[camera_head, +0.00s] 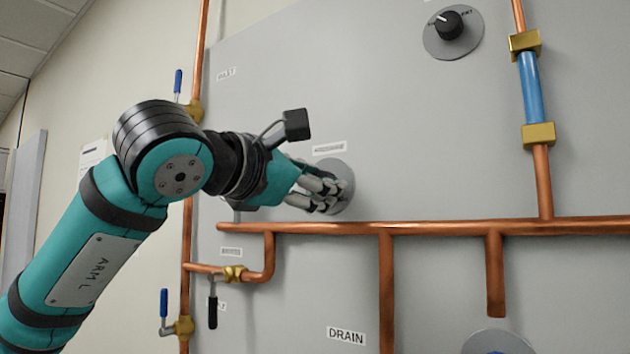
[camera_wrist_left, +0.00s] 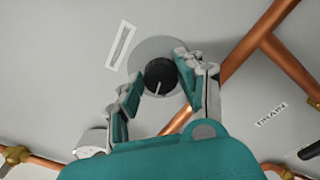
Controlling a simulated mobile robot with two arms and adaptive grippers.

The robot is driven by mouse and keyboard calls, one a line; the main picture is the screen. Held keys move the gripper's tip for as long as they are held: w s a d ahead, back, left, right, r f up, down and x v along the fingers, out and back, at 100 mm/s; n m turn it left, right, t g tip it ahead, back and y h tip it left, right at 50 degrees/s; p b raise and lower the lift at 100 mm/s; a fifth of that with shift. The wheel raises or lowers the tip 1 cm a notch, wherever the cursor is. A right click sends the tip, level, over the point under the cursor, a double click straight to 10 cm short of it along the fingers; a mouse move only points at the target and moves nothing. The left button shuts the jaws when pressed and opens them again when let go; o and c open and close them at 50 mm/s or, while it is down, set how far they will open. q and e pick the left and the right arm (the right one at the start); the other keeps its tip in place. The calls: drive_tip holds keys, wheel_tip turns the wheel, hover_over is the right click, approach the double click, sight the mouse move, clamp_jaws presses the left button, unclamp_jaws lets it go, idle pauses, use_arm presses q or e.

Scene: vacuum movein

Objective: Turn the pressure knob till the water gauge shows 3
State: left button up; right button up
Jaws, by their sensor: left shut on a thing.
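The pressure knob (camera_wrist_left: 160,77) is black with a white pointer line and sits on a round grey plate on the wall panel. My left gripper (camera_wrist_left: 160,70) has its fingers on either side of this knob and is shut on it. In the head view my left gripper (camera_head: 328,192) covers the knob, and only part of its grey plate (camera_head: 347,186) shows below a label too small to read surely. The pointer's line is visible in the wrist view, but no scale can be read. I see no water gauge with a readable number. My right gripper is not in view.
A copper pipe (camera_head: 430,228) runs across just below the knob. Another black knob (camera_head: 449,25) is at the upper right, beside a pipe with a blue section (camera_head: 530,88). Blue-handled valves (camera_head: 164,303) line the left pipe. A DRAIN label (camera_head: 346,336) is below.

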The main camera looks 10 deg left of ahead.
use_arm(q)
drive_tip(key=shift+m, duration=0.3)
drive_tip(key=shift+f+m+p, duration=0.2)
drive_tip(key=shift+m+p, duration=0.05)
drive_tip(key=shift+m, duration=4.65)
drive_tip(key=shift+f+m+p, duration=0.2)
drive_tip(key=shift+m, duration=4.7)
drive_tip(key=o, duration=1.1)
drive_tip(key=shift+o, duration=0.2)
drive_tip(key=shift+r, duration=0.1)
